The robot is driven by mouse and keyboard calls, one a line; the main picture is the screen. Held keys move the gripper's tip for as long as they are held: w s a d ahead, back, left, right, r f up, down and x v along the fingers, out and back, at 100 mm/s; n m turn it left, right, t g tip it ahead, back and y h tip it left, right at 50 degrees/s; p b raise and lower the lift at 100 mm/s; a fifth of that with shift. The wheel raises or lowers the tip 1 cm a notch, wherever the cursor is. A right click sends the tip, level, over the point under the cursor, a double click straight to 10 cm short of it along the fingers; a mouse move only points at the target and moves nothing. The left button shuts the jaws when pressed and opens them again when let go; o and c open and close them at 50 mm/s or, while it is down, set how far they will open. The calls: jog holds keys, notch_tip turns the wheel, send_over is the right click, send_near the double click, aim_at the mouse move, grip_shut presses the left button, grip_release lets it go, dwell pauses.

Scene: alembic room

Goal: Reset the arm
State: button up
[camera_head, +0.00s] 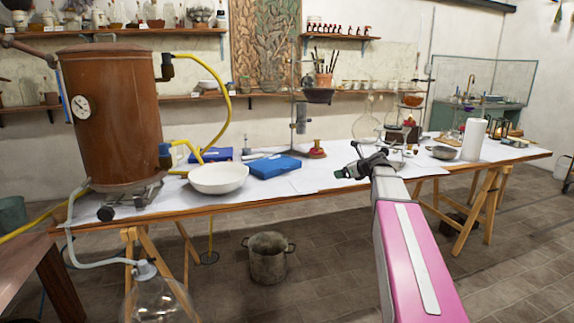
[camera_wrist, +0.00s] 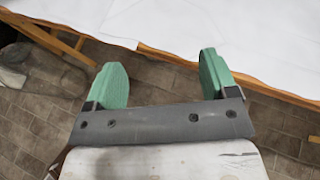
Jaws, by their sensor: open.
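My gripper (camera_head: 345,172) is at the end of my pink and white arm, in front of the long table's near edge in the head view. In the wrist view its two green fingers (camera_wrist: 162,84) stand wide apart with nothing between them. Floor tiles and the table's edge show past the fingertips. The long table (camera_head: 310,183) has a white covering and wooden trestle legs.
On the table stand a copper boiler (camera_head: 112,115), a white bowl (camera_head: 218,179), a blue box (camera_head: 274,167), glass flasks (camera_head: 366,128) and a paper roll (camera_head: 473,139). A metal pot (camera_head: 268,262) stands on the floor below. The floor at the lower right is clear.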

jog(key=s+a+f+n+g+h, duration=0.1)
jog(key=s+a+f+n+g, duration=0.2)
jog(key=s+f+n, duration=0.45)
jog(key=s+a+f+n+g+h, duration=0.2)
jog(key=s+f+n, duration=0.25)
jog(key=f, duration=0.55)
jog(key=s+f+n+g+h, duration=0.2)
jog(key=s+f+n, duration=0.4)
jog(key=s, duration=0.3)
jog(key=s+f+n+g+h, duration=0.3)
jog(key=s+f+n, duration=0.4)
jog(key=s, duration=0.3)
jog(key=shift+a+n, duration=0.15)
jog(key=shift+n, duration=0.75)
